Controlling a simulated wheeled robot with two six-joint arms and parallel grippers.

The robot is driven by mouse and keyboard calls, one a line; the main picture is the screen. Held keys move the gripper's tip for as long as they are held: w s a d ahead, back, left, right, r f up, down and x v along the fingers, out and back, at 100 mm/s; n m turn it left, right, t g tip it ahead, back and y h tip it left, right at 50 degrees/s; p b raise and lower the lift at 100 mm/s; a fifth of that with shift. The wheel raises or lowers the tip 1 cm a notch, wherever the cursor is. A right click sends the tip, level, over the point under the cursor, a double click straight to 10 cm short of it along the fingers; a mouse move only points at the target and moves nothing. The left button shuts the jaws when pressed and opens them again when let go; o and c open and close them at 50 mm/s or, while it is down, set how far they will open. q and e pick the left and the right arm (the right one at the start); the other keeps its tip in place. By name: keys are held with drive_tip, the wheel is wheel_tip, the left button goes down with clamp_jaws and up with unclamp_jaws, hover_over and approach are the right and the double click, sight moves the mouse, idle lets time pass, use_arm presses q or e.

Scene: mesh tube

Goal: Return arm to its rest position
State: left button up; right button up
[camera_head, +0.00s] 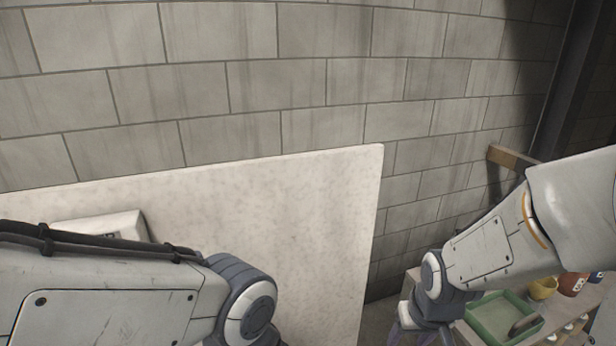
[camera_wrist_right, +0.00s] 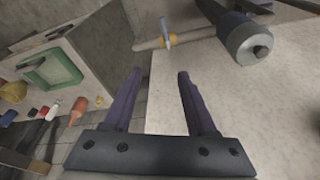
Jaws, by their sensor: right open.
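My right gripper (camera_wrist_right: 160,88) shows in the right wrist view with its two dark purple fingers spread apart and nothing between them. In the head view my right arm comes in from the right and bends down, with its gripper partly at the lower edge of the picture. My left arm comes in from the left, low in the head view. Its gripper is outside the picture. In the right wrist view the right gripper is over the edge of a pale speckled table (camera_wrist_right: 200,110).
A pale speckled tabletop (camera_head: 300,200) fills the lower middle. A side table at lower right holds a green tray (camera_head: 490,318), a yellow cup (camera_head: 542,288) and a brown jar (camera_head: 572,283).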

drive_tip(key=s+a+r+n+g, duration=0.1)
drive_tip(key=s+a+r+n, duration=0.2)
drive_tip(key=s+a, duration=0.4)
drive_tip(key=s+a+r+n+g+y, duration=0.1)
drive_tip(key=s+a+r+n, duration=0.2)
drive_tip(key=s+a, duration=0.3)
drive_tip(key=shift+s+a+n+g, duration=0.35)
drive_tip(key=shift+s+n, duration=0.1)
drive_tip(key=shift+n, duration=0.35)
